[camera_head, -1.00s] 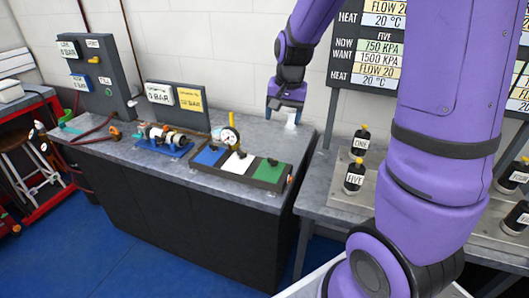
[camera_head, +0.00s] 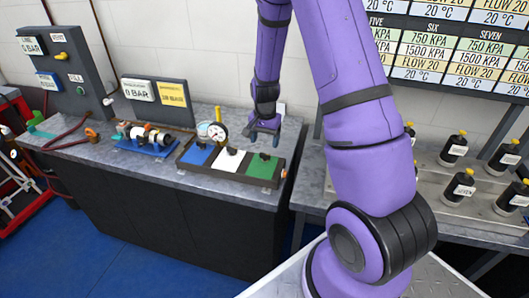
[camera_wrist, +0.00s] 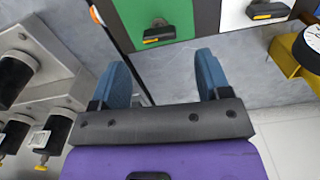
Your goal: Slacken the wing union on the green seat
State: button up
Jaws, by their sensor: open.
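The green seat (camera_head: 262,166) is the right-hand pad of a three-colour block on the bench, beside the white and blue pads. A dark wing union with a yellow-orange tip (camera_wrist: 158,33) sits on the green seat in the wrist view. My gripper (camera_head: 264,135) hangs just behind and above the green seat. In the wrist view its two blue fingers (camera_wrist: 168,78) are apart with nothing between them, and the wing union lies beyond them, not touched. Another dark wing piece (camera_wrist: 268,10) sits on the white seat (camera_head: 228,160).
A round gauge (camera_head: 220,131) on a yellow mount stands behind the white seat. A blue fixture (camera_head: 148,144) with a damper assembly lies left. Several labelled black canisters (camera_head: 457,149) stand on the right-hand bench. The front strip of the grey bench (camera_head: 200,180) is clear.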

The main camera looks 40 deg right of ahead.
aim_at(265, 156)
jog(key=shift+f, duration=2.9)
jog(key=c, duration=0.9)
